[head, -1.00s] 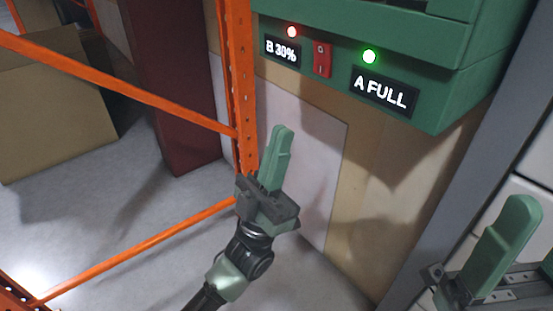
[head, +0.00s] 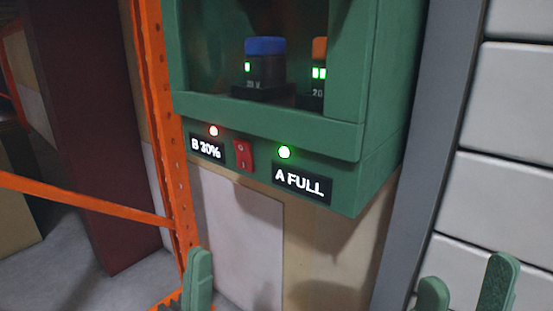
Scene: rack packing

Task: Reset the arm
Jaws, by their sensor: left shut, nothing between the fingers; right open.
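My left gripper (head: 198,280) shows at the bottom edge, left of the middle. Its green fingers are shut together with nothing between them, and its arm is out of view. My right gripper (head: 465,289) shows at the bottom right, with its two green fingers apart and empty. Both grippers are below the green charging cabinet (head: 385,150) in the picture, and neither appears to touch it. A red rocker switch (head: 243,155) sits on the cabinet front between the labels "B 30%" (head: 207,147) and "A FULL" (head: 302,184).
A blue-topped battery (head: 266,62) and an orange-topped one (head: 319,72) stand in the cabinet. A red light (head: 213,131) and a green light (head: 284,152) glow below. An orange rack post (head: 163,130) stands left; a grey post (head: 425,130) stands right.

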